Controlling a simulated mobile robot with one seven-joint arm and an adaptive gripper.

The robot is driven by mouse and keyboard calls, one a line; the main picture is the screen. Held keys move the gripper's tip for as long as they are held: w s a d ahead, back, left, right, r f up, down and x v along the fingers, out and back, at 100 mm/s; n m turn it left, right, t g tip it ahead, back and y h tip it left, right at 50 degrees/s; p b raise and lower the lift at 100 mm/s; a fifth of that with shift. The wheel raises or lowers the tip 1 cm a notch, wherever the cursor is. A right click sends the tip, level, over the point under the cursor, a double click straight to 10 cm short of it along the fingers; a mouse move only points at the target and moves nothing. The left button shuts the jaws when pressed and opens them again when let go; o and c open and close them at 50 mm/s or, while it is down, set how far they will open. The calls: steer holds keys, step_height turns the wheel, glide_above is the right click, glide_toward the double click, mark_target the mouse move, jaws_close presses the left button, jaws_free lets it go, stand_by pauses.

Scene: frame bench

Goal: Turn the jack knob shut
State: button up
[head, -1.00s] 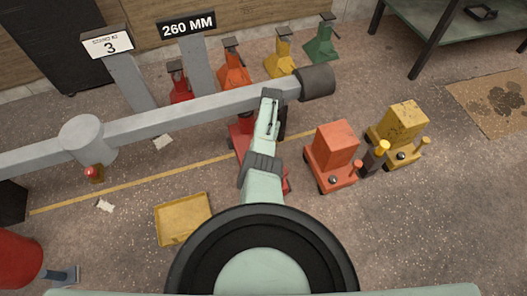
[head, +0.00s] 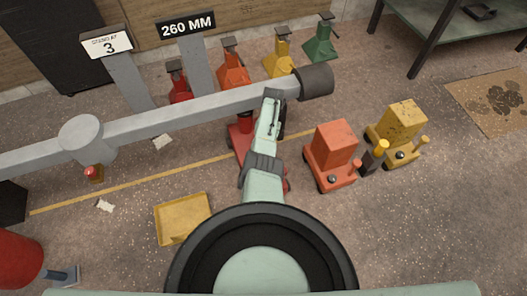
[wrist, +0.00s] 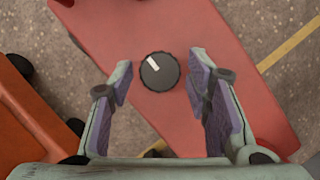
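The jack's knob (wrist: 159,71) is round and black with a white pointer mark, which points to the upper left in the wrist view. It sits on the flat top of a red jack (wrist: 120,25). My gripper (wrist: 161,74) is open, with one purple-padded finger on each side of the knob and a visible gap to each. In the head view the red jack (head: 240,145) lies partly under my arm, which hides the knob and my gripper there.
A grey beam (head: 180,118) crosses just beyond my arm, with a dark end (head: 316,83). An orange jack (head: 333,150) and a yellow jack (head: 400,130) stand to the right. A yellow tray (head: 183,218) lies on the floor at left. Several jack stands line the back.

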steer(key=shift+o, duration=0.3)
steer(key=v, duration=1.2)
